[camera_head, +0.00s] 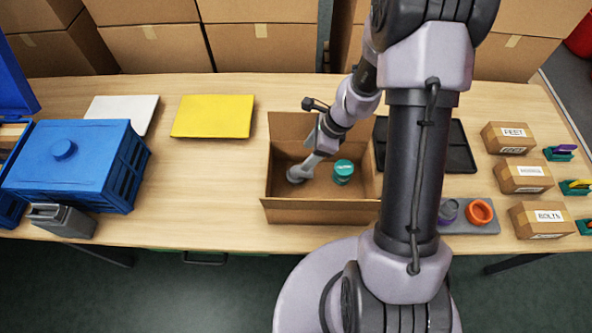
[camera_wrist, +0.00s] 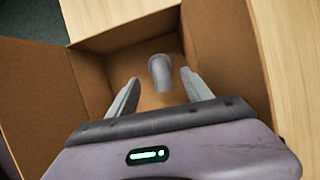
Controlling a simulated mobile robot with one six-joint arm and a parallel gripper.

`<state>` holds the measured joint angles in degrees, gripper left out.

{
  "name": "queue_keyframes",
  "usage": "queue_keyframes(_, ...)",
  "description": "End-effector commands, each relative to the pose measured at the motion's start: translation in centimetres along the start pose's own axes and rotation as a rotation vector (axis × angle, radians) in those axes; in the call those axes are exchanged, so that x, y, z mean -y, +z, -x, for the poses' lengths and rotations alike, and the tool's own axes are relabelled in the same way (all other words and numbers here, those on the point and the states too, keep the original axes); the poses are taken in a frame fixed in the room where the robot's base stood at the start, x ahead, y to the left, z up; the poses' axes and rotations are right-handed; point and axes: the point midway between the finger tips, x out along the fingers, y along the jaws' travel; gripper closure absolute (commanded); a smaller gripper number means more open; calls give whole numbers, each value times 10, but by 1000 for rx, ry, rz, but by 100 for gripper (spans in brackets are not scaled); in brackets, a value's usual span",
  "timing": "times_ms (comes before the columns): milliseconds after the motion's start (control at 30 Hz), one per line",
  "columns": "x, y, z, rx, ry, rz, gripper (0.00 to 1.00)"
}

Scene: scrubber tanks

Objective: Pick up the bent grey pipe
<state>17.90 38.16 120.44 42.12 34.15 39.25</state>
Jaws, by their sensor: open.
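The bent grey pipe (camera_head: 298,173) is inside the open cardboard box (camera_head: 320,212) at the middle of the table, near its left wall. In the wrist view the pipe (camera_wrist: 160,73) shows as a rounded grey piece on the box floor, between and a little beyond my fingertips. My gripper (camera_wrist: 160,80) is open, with one finger on each side of the pipe in that view. No contact with the pipe shows. In the head view my gripper reaches down into the box, and I cannot clearly tell its fingers from the pipe.
A teal-lidded jar (camera_head: 343,172) stands in the box, right of the pipe. The box walls and raised flaps surround my gripper. A black tray (camera_head: 460,160) lies right of the box. A yellow panel (camera_head: 212,116) lies to the left. The table between the blue crate (camera_head: 75,165) and box is clear.

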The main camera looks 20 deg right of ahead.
Motion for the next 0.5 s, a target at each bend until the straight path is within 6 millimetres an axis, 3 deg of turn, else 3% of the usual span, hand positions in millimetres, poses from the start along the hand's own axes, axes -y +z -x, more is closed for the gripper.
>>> queue_keyframes(33, -1, -2, -20, 0, 2, 3, 42)
queue_keyframes(100, -1, -2, -34, 0, 2, 2, 42)
queue_keyframes(333, -1, -1, -55, 0, 1, 3, 42)
queue_keyframes(500, -3, -5, -90, -1, 1, 6, 42)
